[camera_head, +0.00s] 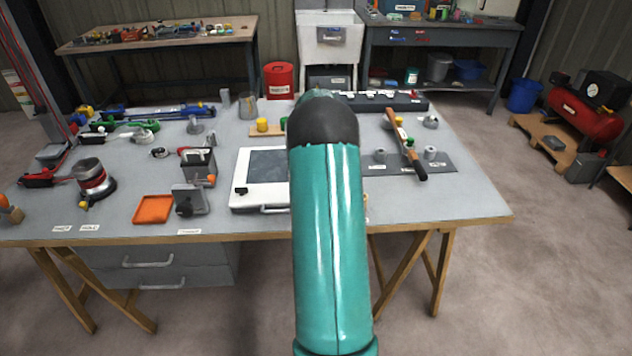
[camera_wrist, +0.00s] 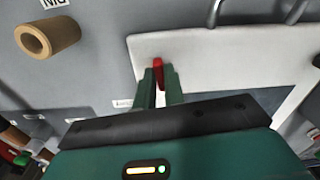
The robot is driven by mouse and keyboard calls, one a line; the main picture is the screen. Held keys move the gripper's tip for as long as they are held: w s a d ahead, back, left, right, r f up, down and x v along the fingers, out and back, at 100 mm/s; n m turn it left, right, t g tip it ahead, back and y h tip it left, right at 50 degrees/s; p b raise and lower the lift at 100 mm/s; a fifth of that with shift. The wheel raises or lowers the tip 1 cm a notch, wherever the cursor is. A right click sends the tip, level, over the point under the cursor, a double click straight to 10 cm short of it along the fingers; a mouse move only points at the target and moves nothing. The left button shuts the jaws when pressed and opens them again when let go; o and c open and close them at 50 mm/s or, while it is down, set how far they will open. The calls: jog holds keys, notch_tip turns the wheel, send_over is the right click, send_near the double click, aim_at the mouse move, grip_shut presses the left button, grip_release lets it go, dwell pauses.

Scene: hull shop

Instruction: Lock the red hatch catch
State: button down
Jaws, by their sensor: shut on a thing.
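The hatch (camera_head: 237,167) is a white panel with a dark window, lying on the workbench left of my arm. Its right part is hidden behind my arm in the head view. The wrist view shows its pale surface (camera_wrist: 225,55) beyond my gripper (camera_wrist: 159,82). The red hatch catch (camera_wrist: 158,70) stands between my two green fingers, which are closed on it. The catch and my fingertips are hidden in the head view.
The workbench (camera_head: 470,200) is crowded. An orange tray (camera_head: 153,208) and a grey block (camera_head: 190,199) stand left of the hatch. A wooden-handled tool (camera_head: 405,145) lies across a dark plate on the right. A tan ring (camera_wrist: 47,37) shows in the wrist view. The bench's right front is clear.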

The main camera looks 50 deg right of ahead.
jog(key=shift+m, duration=0.7)
jog(key=c, duration=1.5)
grip_release()
jog(key=shift+r, duration=0.1)
notch_tip(320, 180, up, 14)
jog(key=shift+f, duration=0.15)
